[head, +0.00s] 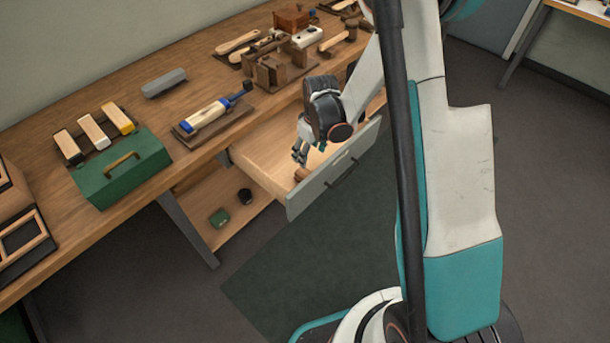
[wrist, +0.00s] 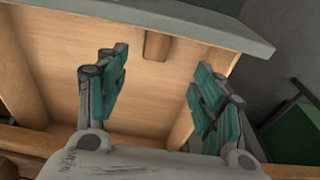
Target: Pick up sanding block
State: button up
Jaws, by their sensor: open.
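A small brown wooden block (wrist: 157,44), probably the sanding block, lies in the open drawer (wrist: 190,22) against the inside of its front panel in the wrist view. My gripper (head: 299,153) is inside or just above the drawer, pointing down. In the wrist view my gripper (wrist: 160,68) has its two teal fingers wide apart with nothing between them. The block lies beyond the fingertips, between them in the picture and apart from both.
The drawer front (head: 335,172) and side walls enclose the gripper closely. The workbench (head: 150,106) above carries a green box (head: 122,175), a grey block (head: 163,83), a blue-and-cream tool (head: 210,114) and several wooden tools. A lower shelf (head: 205,195) holds small items.

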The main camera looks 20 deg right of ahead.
jog(key=b, duration=0.3)
send_near(305, 173)
notch_tip(305, 173, down, 5)
jog(key=shift+s+a, duration=0.1)
jog(key=shift+s, duration=0.05)
jog(key=shift+w+a+f+b, duration=0.1)
jog(key=shift+w+f+b, duration=0.1)
jog(key=shift+f+b, duration=0.5)
jog(key=shift+w+d+f+b, duration=0.1)
jog(key=shift+w+f+b, duration=0.15)
jog(key=shift+f, duration=0.85)
jog(key=shift+w+a+f+b, duration=0.1)
jog(key=shift+f+b, duration=0.45)
jog(key=shift+f, duration=0.3)
jog(key=shift+r, duration=0.1)
jog(key=c, duration=1.2)
